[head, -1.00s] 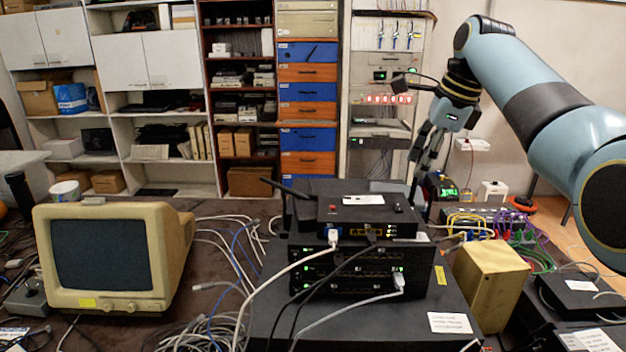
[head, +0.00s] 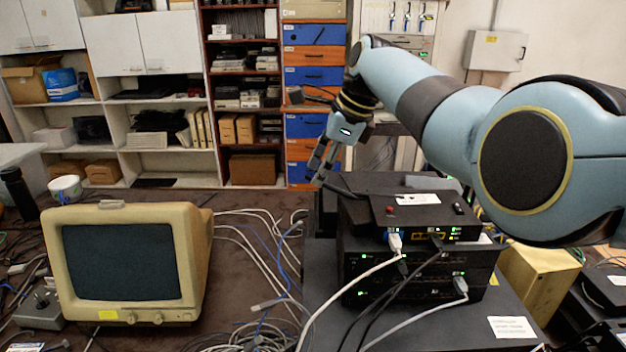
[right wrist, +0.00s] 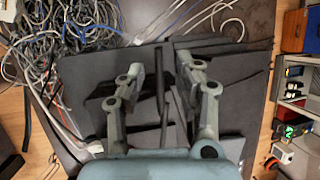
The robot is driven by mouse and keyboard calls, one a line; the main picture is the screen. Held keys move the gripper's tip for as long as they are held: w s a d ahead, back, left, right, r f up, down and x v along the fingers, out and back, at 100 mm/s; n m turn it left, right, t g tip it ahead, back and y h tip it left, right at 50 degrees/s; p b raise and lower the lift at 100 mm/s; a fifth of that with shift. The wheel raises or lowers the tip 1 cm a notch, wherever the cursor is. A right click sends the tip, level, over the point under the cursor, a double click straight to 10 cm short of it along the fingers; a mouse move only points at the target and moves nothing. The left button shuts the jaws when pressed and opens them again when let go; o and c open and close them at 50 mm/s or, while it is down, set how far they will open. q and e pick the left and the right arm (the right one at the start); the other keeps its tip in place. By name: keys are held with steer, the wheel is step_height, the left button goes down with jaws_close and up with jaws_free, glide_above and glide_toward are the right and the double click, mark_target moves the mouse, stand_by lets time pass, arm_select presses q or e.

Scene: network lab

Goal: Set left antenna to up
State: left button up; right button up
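A black router (head: 425,220) sits on top of a stack of black network boxes. Its left antenna (head: 345,189) is a dark stick leaning far over to the left from the router's back left corner. My right gripper (head: 319,180) points down beside the antenna's outer end in the head view; I cannot tell whether it touches. In the right wrist view the two grey fingers (right wrist: 160,64) are apart, with thin dark bars between and below them. I cannot tell which bar is the antenna. My left gripper is not in view.
A beige monitor (head: 125,262) stands at the left. White and blue cables (head: 262,262) lie between it and the stack. Cables plug into the router's front. A yellowish box (head: 540,278) stands right of the stack. Shelves (head: 170,100) line the back wall.

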steer(key=x, duration=0.2)
steer(key=shift+f+b, duration=0.3)
steer(key=shift+w+a+f, duration=0.1)
steer(key=shift+a+f, duration=0.1)
steer(key=shift+f, duration=0.25)
steer(key=shift+c, duration=0.3)
jaws_close()
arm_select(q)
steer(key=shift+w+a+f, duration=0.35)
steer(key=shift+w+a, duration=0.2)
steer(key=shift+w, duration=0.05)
arm_select(e)
steer(key=shift+f, duration=0.1)
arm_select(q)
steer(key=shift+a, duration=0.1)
